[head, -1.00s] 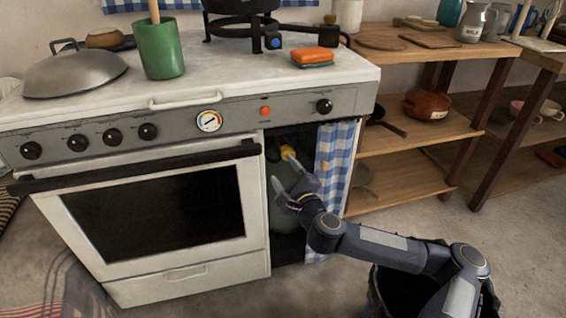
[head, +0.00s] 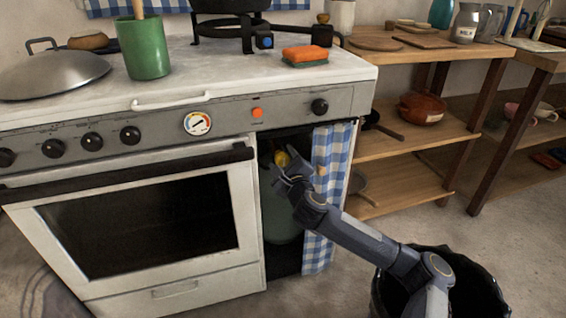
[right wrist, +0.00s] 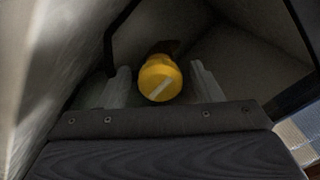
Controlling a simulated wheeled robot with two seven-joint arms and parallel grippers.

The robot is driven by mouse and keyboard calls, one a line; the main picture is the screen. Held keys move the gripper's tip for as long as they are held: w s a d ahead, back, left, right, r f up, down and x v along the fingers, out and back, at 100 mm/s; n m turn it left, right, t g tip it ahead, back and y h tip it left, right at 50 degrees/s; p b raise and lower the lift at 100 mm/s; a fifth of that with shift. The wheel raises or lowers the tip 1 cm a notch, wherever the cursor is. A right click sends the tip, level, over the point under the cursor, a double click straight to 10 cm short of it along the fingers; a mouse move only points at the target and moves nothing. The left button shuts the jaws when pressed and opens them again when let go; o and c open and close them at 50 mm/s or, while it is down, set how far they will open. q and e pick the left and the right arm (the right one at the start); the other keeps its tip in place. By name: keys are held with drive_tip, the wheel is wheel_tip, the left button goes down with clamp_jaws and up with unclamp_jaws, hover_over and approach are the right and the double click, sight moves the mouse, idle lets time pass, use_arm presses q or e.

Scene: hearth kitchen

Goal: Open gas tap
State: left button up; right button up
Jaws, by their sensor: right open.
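The gas tap is a yellow round knob with a pale bar across its face. In the right wrist view the yellow knob (right wrist: 160,79) lies between the two finger tips, its bar slanted. In the head view the yellow knob (head: 283,159) shows just behind my right gripper (head: 284,170), above the green gas bottle (head: 282,222) in the cabinet beside the oven. My right gripper is open, with its fingers (right wrist: 162,88) either side of the knob and gaps left. Whether either finger touches it I cannot tell. My left gripper is out of view.
A blue checked curtain (head: 328,190) hangs just right of the cabinet opening. The oven door (head: 140,225) stands at the left. Wooden shelves (head: 405,170) are at the right, and a black bin (head: 470,280) is below my right arm.

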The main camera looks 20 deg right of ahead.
drive_tip(key=c, duration=1)
